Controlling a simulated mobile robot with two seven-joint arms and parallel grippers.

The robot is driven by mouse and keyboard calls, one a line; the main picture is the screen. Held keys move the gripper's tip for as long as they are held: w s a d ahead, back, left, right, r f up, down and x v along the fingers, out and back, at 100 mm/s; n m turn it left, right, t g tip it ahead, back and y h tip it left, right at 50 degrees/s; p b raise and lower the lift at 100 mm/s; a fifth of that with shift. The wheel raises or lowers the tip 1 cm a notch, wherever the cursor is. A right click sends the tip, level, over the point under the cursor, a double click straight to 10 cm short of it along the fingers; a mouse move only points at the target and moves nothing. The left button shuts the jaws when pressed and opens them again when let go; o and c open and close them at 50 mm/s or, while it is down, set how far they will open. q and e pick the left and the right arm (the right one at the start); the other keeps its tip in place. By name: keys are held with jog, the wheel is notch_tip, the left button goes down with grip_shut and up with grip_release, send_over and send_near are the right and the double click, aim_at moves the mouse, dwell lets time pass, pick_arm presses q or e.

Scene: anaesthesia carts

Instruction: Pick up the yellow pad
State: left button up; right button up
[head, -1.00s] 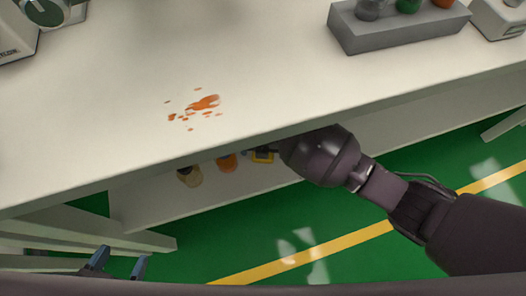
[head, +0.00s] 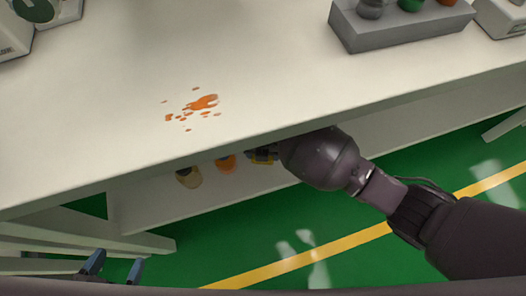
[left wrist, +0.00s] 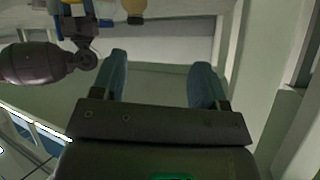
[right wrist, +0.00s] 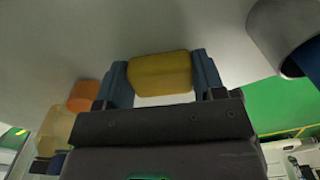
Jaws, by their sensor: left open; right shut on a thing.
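The yellow pad (right wrist: 160,75) sits between the fingers of my right gripper (right wrist: 160,82) in the right wrist view, and the gripper is shut on it. In the head view my right arm comes in from the right, and its gripper (head: 264,154) is at the shelf below the tabletop, partly hidden by the table edge. Whether the pad still touches the shelf cannot be told. My left gripper (head: 115,266) is open and empty at the lower left of the head view. Its spread fingers also show in the left wrist view (left wrist: 160,82).
An orange container (head: 226,163) and a beige container (head: 189,176) stand on the shelf (head: 150,208) left of the right gripper. The tabletop (head: 90,120) overhangs them and bears an orange spill (head: 203,103). A grey rack (head: 400,28) stands at the back right.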

jog(key=shift+r, duration=0.45)
notch_tip(320, 180, up, 8)
jog(key=p, duration=0.3)
jog(key=shift+w+f+p, duration=0.15)
jog(key=shift+f+p, duration=0.05)
jog(key=shift+p, duration=0.2)
jog(key=shift+r+p, duration=0.35)
jog(key=shift+r, duration=0.4)
pick_arm(q)
jog(key=shift+s+d+r+g, duration=0.1)
jog(key=shift+s+r+g, duration=0.2)
jog(key=shift+g, duration=0.4)
pick_arm(e)
jog(key=shift+s, duration=0.2)
jog(key=shift+f, duration=0.1)
